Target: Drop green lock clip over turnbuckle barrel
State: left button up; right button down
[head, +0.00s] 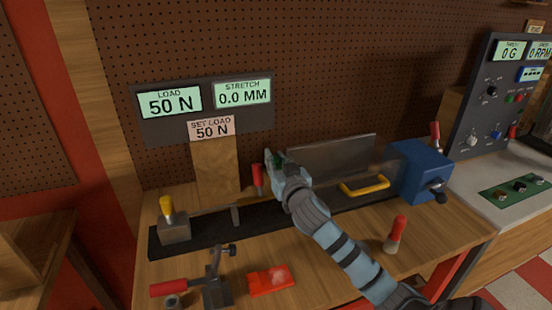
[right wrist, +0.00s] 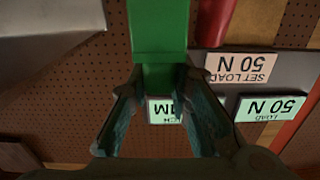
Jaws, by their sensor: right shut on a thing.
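My right gripper (head: 276,160) is above the middle of the black test bench, shut on the green lock clip. In the right wrist view the clip (right wrist: 159,32) is a bright green block at the fingertips of the right gripper (right wrist: 162,78). I cannot make out the turnbuckle barrel; my gripper and forearm cover part of the bench line. My left gripper is not in view.
A clear guard (head: 335,160), yellow handle (head: 365,186) and red handle (head: 257,176) are near my gripper. A red-handled clamp (head: 213,285) stands in front.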

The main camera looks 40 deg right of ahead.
jog(key=shift+f+b, duration=2.7)
jog(key=shift+f, duration=1.05)
jog(key=shift+f, duration=0.15)
jog(key=c, duration=1.4)
grip_release()
jog(key=shift+s, duration=0.1)
jog(key=shift+s+a, duration=0.1)
jog(key=shift+s, duration=0.1)
jog(key=v, duration=1.1)
jog(key=shift+s, duration=0.3)
